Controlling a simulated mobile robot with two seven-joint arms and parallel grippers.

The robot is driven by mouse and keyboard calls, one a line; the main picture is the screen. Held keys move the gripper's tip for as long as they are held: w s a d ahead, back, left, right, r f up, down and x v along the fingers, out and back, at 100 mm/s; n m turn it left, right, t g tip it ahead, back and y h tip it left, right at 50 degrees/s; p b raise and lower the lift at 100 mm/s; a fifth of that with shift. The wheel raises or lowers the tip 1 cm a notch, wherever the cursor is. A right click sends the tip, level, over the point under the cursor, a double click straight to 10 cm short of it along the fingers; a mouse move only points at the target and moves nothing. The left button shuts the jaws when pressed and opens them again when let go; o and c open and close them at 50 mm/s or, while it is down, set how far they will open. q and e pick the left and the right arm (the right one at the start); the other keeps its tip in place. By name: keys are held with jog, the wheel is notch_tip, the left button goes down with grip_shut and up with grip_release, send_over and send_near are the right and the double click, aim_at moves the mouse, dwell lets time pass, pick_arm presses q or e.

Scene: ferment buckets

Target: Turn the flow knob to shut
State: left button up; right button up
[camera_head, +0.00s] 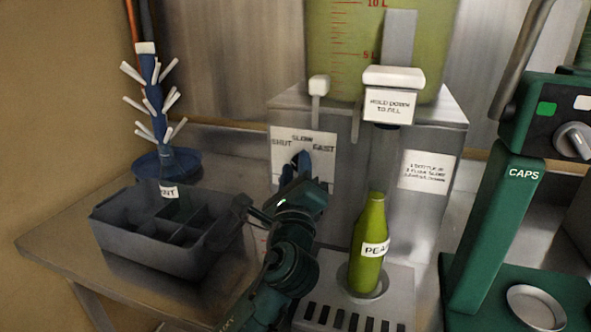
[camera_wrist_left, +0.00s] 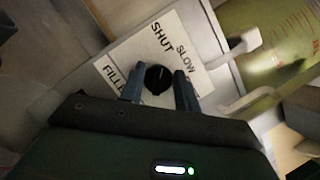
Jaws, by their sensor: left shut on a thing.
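The black flow knob (camera_wrist_left: 158,77) sits on a white plate (camera_head: 281,142) on the front of the metal filler stand. The plate reads SHUT at left, SLOW at top and FAST at right in the head view. My left gripper (camera_head: 297,165) is at the knob, its blue fingers on either side of it and shut on it. In the wrist view the two fingers (camera_wrist_left: 158,88) flank the knob. The fingers hide most of the knob in the head view, and I cannot tell which mark it points to. My right gripper is not in view.
A green bottle (camera_head: 371,240) stands upright under the filler spout, right of my left arm. A dark divided crate (camera_head: 150,250) and a blue bottle tree (camera_head: 155,100) are at left. A green capper (camera_head: 490,220) stands at right. A marked tank (camera_head: 340,50) sits above.

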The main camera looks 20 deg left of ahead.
pick_arm(q)
jog(key=o, duration=1)
jog(key=shift+c, duration=0.2)
jog(key=b+v, duration=0.1)
jog(key=v, duration=1.2)
jog(key=shift+b, duration=0.4)
jog(key=shift+f, duration=0.1)
